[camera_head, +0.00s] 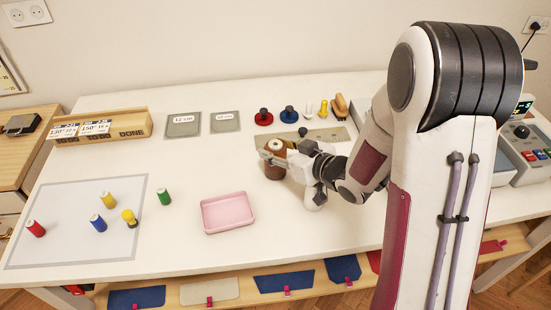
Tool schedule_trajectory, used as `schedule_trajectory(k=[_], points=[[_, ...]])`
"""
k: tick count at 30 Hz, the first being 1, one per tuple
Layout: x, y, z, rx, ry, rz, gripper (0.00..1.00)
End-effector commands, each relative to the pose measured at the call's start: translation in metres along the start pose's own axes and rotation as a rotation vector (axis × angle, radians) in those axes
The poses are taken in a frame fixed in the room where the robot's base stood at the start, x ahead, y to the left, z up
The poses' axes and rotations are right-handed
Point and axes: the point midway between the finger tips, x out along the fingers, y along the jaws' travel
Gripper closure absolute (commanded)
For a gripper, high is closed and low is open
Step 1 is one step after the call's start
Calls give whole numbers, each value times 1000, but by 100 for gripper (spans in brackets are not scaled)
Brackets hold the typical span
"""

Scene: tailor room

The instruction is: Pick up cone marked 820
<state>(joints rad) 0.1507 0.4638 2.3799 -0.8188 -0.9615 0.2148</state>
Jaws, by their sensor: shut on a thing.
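A brown thread cone (275,172) with a pale top stands near the middle of the white table. My gripper (272,158) reaches in from the right and is shut on this brown cone near its upper part. The cone looks upright; I cannot tell whether its base touches the table. Any number on it is too small to read, so I cannot confirm 820. A white shape (314,197) shows just below my wrist; I cannot tell whether it is another cone.
A pink tray (227,227) lies left of the cone, at the front. Several small coloured spools stand on and beside a grey-bordered mat (65,253) at the left. Red (264,118) and blue (289,115) knobbed discs sit behind. The table's middle left is clear.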

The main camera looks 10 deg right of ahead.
Motion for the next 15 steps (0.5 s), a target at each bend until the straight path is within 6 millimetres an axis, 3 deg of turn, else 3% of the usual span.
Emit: schedule_trajectory(k=[15], points=[[-4, 0, -11, -2, 3, 0, 87]])
